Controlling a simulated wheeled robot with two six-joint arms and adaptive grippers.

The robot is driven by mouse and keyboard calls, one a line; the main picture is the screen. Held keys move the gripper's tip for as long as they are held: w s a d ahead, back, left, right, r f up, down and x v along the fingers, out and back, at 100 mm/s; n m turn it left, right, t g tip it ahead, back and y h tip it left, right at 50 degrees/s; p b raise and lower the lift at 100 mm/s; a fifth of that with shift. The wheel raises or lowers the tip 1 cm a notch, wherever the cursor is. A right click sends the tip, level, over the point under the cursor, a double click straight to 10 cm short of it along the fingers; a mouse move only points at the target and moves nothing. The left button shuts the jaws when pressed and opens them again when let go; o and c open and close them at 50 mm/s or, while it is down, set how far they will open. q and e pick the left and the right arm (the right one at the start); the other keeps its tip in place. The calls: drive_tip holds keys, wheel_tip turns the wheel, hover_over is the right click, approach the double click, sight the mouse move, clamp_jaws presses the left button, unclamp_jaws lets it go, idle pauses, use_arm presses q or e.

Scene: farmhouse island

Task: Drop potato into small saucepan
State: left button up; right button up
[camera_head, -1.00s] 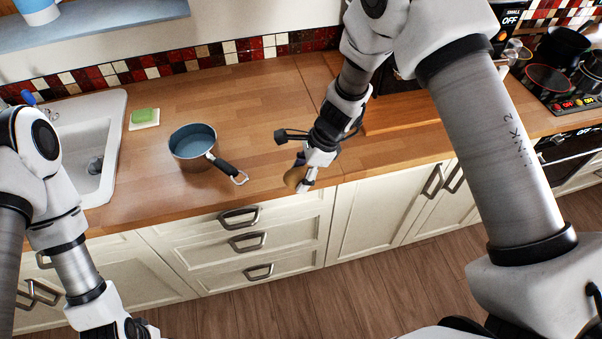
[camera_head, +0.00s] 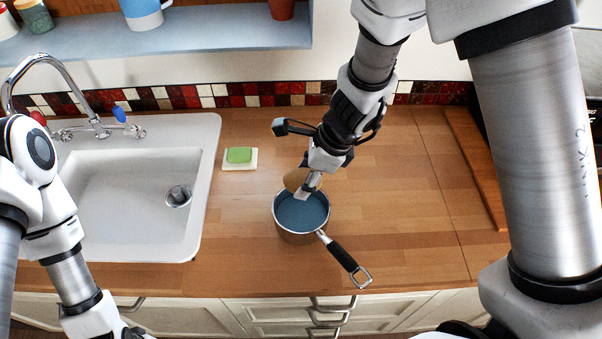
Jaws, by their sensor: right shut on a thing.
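The small saucepan (camera_head: 302,222) stands on the wooden counter, blue inside, with its black handle (camera_head: 343,257) pointing to the front right. My right gripper (camera_head: 303,186) is shut on the brown potato (camera_head: 293,180). It holds the potato over the back part of the saucepan's opening in this view; the exact height above the rim is hard to tell. The gripper partly hides the potato. My left arm comes in at the left edge, and its gripper fingers are out of the frame at the bottom.
A white sink (camera_head: 130,205) with a tap (camera_head: 75,105) lies to the left. A green sponge (camera_head: 239,155) rests on a pale dish behind the saucepan. A wooden board (camera_head: 478,168) lies at the right. The counter (camera_head: 400,215) right of the saucepan is clear.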

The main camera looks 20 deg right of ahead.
drive_tip(key=shift+s+r, duration=0.1)
drive_tip(key=shift+s, duration=0.15)
drive_tip(key=shift+a, duration=0.1)
drive_tip(key=f+b, duration=0.1)
drive_tip(key=w+f+b, duration=0.1)
drive_tip(key=f+b, duration=0.1)
drive_tip(key=shift+a+f, duration=0.1)
drive_tip(key=shift+f, duration=0.1)
drive_tip(key=b, duration=1)
approach(297, 221)
drive_tip(key=x, duration=0.5)
drive_tip(key=shift+w+a, duration=0.15)
drive_tip(key=shift+w, duration=0.1)
drive_tip(key=shift+f+b, duration=0.5)
drive_tip(key=shift+b, duration=0.1)
drive_tip(key=o, duration=1.3)
drive_tip(key=v, duration=1.2)
